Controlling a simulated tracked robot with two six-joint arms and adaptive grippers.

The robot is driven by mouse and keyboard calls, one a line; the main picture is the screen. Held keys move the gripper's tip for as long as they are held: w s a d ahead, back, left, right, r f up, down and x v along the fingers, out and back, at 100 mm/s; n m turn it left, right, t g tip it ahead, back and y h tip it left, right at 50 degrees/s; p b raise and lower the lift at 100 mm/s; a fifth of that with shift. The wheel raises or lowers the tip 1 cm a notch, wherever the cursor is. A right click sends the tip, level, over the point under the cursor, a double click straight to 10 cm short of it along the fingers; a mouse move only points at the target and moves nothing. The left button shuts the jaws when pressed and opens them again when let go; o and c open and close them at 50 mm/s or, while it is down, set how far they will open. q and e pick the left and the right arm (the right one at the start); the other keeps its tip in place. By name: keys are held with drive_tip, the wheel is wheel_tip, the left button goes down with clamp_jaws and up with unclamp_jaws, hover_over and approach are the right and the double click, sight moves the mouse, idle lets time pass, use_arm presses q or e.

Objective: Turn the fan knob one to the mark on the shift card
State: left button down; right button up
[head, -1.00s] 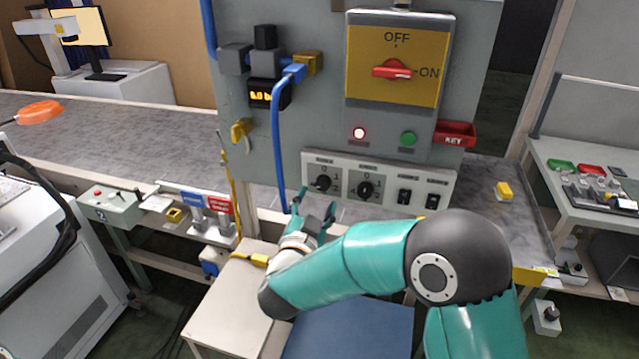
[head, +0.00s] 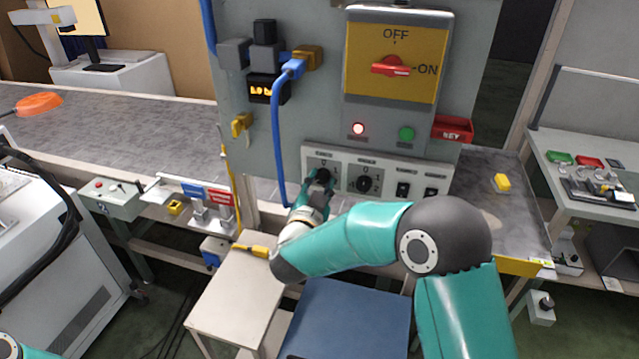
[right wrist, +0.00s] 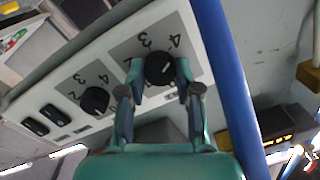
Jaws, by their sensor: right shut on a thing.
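A white control panel (head: 391,168) carries two black rotary knobs. My right gripper (head: 322,178) is at the left knob and hides most of it in the head view. In the right wrist view this knob (right wrist: 160,67) sits between the two fingertips of the right gripper (right wrist: 160,76), which is shut on it. The other knob (head: 367,184) is free, and it also shows in the right wrist view (right wrist: 95,100). Dial numbers such as 3 and 4 show around the knobs. The labels are too small to read. I cannot make out a shift card. My left gripper is out of view.
Two black rocker switches (head: 403,190) sit right of the knobs. A blue cable (head: 277,130) hangs close left of my right gripper. A blue-topped stool (head: 350,318) stands below.

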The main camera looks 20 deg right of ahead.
drive_tip(key=shift+a, duration=0.1)
clamp_jaws()
drive_tip(key=shift+n, duration=1)
drive_tip(key=shift+r+n+p, duration=0.1)
drive_tip(key=shift+n+p, duration=0.25)
drive_tip(key=shift+n, duration=0.85)
drive_tip(key=n+p, duration=0.1)
drive_tip(key=n, duration=0.2)
drive_tip(key=shift+r+n+g, duration=0.1)
drive_tip(key=shift+n+g, duration=0.2)
drive_tip(key=shift+n+p, duration=1)
drive_tip(key=shift+n, duration=0.6)
